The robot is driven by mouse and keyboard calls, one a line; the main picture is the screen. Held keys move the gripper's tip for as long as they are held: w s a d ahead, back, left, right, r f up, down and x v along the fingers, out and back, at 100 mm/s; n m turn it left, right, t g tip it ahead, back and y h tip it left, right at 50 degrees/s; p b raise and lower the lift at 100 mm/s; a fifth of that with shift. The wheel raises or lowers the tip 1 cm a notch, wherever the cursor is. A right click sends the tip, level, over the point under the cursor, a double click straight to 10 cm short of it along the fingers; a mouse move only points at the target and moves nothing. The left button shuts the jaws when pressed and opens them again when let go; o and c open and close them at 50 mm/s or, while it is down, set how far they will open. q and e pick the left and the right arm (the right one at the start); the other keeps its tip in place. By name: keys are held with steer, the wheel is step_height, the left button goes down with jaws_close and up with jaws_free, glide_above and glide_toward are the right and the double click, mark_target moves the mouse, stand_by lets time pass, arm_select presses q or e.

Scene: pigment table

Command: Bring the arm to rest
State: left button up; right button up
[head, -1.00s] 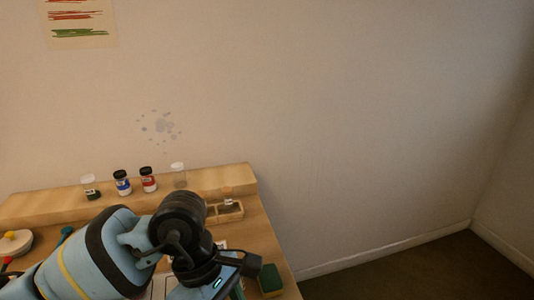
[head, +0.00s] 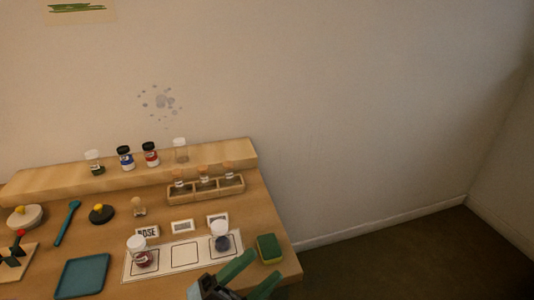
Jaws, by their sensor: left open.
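My left gripper (head: 264,265) is at the bottom of the head view, over the front right part of the wooden table (head: 90,245). Its two green fingers are apart, with nothing seen between them. The fingertips are just below the green and yellow sponge (head: 269,248) in the picture; whether they touch it I cannot tell. A jar with dark blue contents (head: 222,241) stands on the right square of the white mat (head: 205,260), left of the fingers. My right gripper is not in view.
A jar with dark red contents (head: 142,254) stands on the mat's left square; the middle square is empty. A wooden rack (head: 228,187) holds small corked vials. Several jars stand on the back shelf (head: 215,154). A teal tray (head: 82,276) lies at front left.

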arm_select(q)
steer(key=s+a+f+n+t+y, duration=0.1)
steer(key=a+f+n+t+y, duration=0.1)
steer(key=a+f+n+y, duration=0.45)
steer(key=s+a+f+n+t+y, duration=0.15)
steer(key=a+f+n+y, duration=0.25)
steer(key=f+n+y, duration=0.5)
steer(key=s+a+f+n+g+y, duration=0.1)
steer(key=s+a+f+n+g, duration=0.2)
steer(key=s+f, duration=0.5)
steer(key=s+a+f+n+g+y, duration=0.2)
steer(key=s+a+f+n+g, duration=0.2)
steer(key=s+f+n, duration=0.2)
step_height(320, 180, down, 4)
steer(key=s, duration=0.2)
steer(key=shift+s+a+p, duration=0.3)
steer(key=shift+a+p, duration=0.05)
steer(key=shift+a, duration=0.05)
steer(key=shift+r, duration=0.1)
